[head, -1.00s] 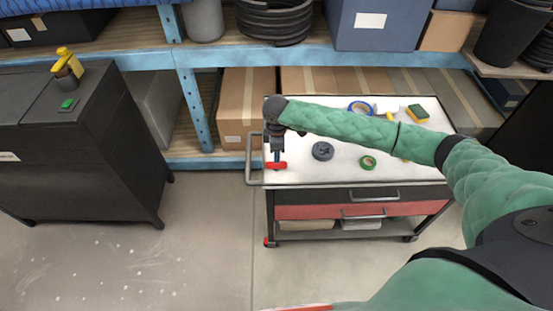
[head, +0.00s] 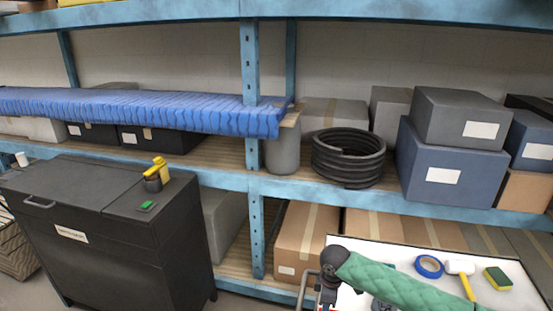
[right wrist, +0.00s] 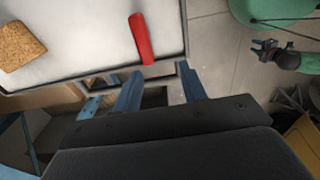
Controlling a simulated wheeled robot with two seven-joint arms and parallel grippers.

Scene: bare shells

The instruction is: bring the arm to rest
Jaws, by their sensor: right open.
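My right arm (head: 395,285), in green padding, reaches over the cart from the lower right in the head view. A red bar-shaped thing (right wrist: 141,38) lies on the white cart top (right wrist: 85,30) just beyond the fingertips. My left gripper (right wrist: 263,50) shows small and dark at the upper right of that view, too small to tell its opening.
The cart top also holds blue tape (head: 429,266), a mallet (head: 461,268), a sponge (head: 497,278) and a brown block (right wrist: 20,45). A blue shelf rack (head: 390,200) with boxes stands behind. A dark cabinet (head: 110,240) is at left. Floor (right wrist: 215,60) shows beside the cart.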

